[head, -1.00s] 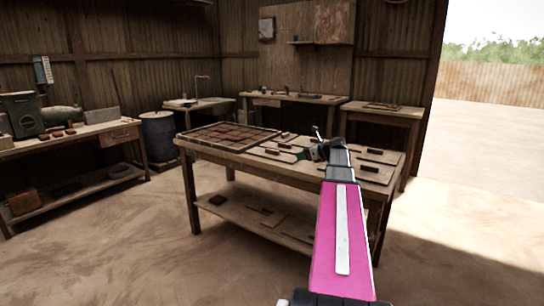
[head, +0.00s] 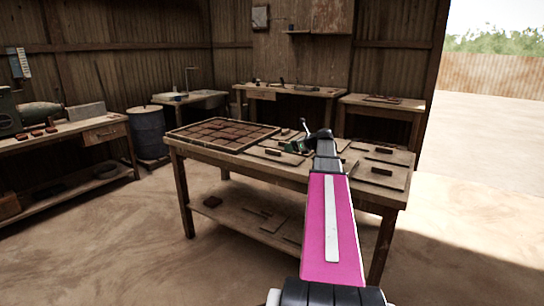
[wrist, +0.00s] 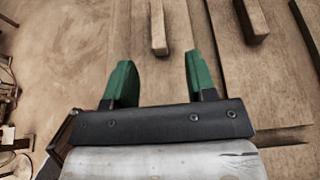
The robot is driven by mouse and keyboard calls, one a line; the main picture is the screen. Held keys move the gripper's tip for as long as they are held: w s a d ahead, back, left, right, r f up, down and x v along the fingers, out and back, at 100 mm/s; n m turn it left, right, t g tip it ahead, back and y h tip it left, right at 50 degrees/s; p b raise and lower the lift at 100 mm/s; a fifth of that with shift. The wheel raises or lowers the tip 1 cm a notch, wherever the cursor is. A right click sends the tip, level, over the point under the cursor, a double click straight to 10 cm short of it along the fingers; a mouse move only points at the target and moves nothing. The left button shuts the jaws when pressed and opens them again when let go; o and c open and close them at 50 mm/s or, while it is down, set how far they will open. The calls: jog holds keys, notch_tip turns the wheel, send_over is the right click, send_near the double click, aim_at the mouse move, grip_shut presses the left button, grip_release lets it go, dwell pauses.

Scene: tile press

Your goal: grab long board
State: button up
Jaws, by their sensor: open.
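Several flat wooden boards with raised handle bars lie on the front table; one lies at the near right (head: 376,173). I cannot tell for sure which is the long board. My gripper (head: 294,147) is over the middle of these boards in the head view. In the wrist view its two green fingers (wrist: 153,85) are open with nothing between them. A handle bar (wrist: 158,28) lies ahead of the gap, apart from the fingers. Another handle (wrist: 252,18) sits on a board (wrist: 262,85) to the right. My arm hides some boards in the head view.
A tray of brown tiles (head: 174,135) fills the table's left part. The table's lower shelf (head: 232,222) holds more boards and a dark block. A blue barrel (head: 147,135) and a left workbench (head: 60,140) stand beyond. Sandy floor is clear around the table.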

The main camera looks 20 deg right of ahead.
aim_at(273, 153)
jog(key=x, duration=0.9)
jog(key=shift+s+a+f, duration=0.1)
jog(key=shift+s, duration=0.1)
jog(key=shift+c, duration=0.3)
grip_shut()
